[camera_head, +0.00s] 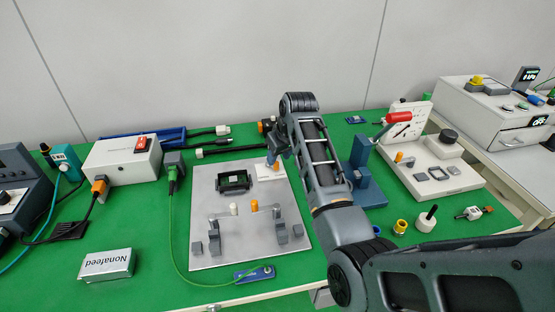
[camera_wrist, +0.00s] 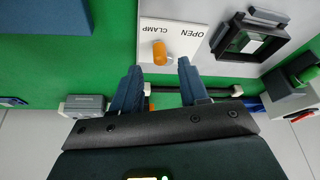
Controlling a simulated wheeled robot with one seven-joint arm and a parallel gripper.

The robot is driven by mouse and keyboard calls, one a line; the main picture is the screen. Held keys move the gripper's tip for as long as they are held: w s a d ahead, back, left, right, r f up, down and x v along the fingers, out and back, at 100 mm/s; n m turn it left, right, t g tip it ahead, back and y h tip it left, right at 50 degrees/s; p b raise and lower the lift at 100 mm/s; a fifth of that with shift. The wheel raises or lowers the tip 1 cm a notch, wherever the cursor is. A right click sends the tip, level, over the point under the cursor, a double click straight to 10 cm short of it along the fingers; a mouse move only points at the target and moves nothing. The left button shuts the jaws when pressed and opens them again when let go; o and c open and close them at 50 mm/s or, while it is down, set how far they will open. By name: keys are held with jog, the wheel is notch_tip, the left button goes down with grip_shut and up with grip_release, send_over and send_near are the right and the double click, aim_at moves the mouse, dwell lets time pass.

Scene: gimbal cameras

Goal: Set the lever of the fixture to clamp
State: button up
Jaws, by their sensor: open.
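The fixture is a grey plate (camera_head: 215,187) on the green table, with a white label block (camera_head: 265,176) at its far right corner. In the wrist view the block (camera_wrist: 210,52) reads OPEN and CLAMP, upside down. The lever's orange knob (camera_wrist: 160,52) stands on the CLAMP-word side of the block; its arm is not clear. My gripper (camera_head: 272,160) is over this block, partly hidden in the head view. In the wrist view my open gripper (camera_wrist: 160,68) has one finger on each side of the knob's line; contact cannot be told.
A black square frame (camera_head: 234,180) is on the plate, with white and orange posts in front of it. A blue stand (camera_head: 366,180) is right of my arm. Black cables lie behind the plate. A silver box (camera_head: 107,265) is at front left.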

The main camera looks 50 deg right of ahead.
jog(key=shift+v, duration=2.4)
